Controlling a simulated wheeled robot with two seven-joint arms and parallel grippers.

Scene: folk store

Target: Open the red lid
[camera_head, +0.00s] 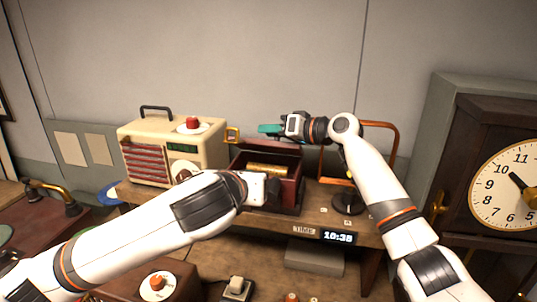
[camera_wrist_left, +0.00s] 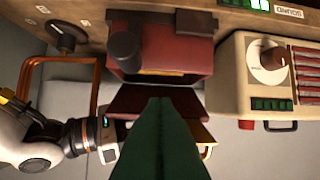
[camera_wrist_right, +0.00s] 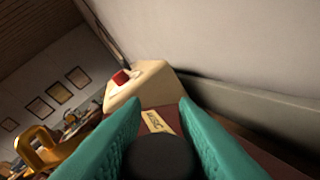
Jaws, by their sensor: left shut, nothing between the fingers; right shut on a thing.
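The dark red box (camera_head: 288,196) stands on the wooden shelf with its red lid (camera_head: 272,147) tilted up at the back. A gold cylinder (camera_head: 268,169) shows inside. My right gripper (camera_head: 268,129) is at the lid's upper edge. In the right wrist view its teal fingers are around a dark round knob (camera_wrist_right: 160,155), beside a lettered plate (camera_wrist_right: 157,121) on the lid. My left gripper (camera_wrist_left: 160,103) is shut and empty in front of the box; the raised lid also shows in the left wrist view (camera_wrist_left: 130,101). My left arm hides part of the box front.
A cream radio (camera_head: 152,135) with a red knob (camera_head: 192,122) on top stands left of the box. A gold handle (camera_head: 232,135) is at the box's left side. An orange metal frame (camera_head: 397,150) and a clock (camera_head: 507,185) are to the right. A wall is close behind.

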